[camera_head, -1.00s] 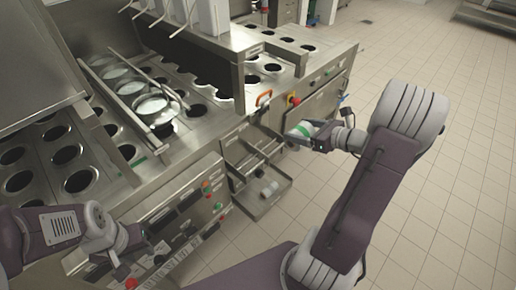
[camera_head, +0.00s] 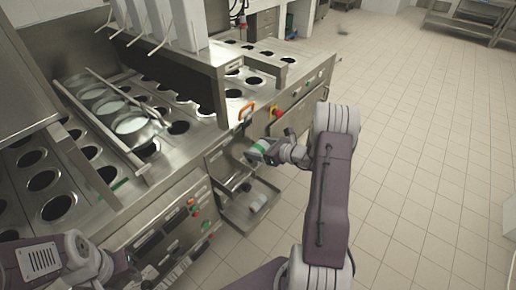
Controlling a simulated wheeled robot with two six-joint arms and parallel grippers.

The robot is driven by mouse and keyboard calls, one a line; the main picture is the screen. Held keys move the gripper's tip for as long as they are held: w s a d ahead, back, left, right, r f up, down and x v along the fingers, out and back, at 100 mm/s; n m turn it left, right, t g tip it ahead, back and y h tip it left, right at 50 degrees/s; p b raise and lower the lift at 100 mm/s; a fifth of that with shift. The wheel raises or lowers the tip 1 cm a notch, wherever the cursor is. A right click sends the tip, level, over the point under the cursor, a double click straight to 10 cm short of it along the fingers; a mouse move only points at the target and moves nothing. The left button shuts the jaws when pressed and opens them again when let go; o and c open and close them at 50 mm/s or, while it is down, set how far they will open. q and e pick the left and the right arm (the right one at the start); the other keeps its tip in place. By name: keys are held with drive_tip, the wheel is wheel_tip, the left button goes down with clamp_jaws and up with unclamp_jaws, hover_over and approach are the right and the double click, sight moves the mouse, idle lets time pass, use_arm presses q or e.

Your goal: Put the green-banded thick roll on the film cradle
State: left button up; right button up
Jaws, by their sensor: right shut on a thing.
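My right gripper (camera_head: 272,150) is shut on the green-banded thick roll (camera_head: 259,147), a pale roll with a green band. It holds the roll in front of the machine, above the open drawer (camera_head: 240,212). The film cradle seems to be the metal bracket area (camera_head: 218,157) on the machine front, just left of the roll, but I cannot make it out surely. My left gripper (camera_head: 140,274) is at the lower left, in front of the control panel, away from the roll. Its fingers are too small and dark to judge.
A small pale roll (camera_head: 257,202) lies in the open drawer. An orange handle (camera_head: 246,111) and a red button (camera_head: 277,113) stick out near the roll. The machine top (camera_head: 200,118) has several round holes. The tiled floor (camera_head: 420,170) at right is clear.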

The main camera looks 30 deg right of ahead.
drive_tip(key=shift+f, duration=0.15)
drive_tip(key=o, duration=1.8)
drive_tip(key=shift+c, duration=0.2)
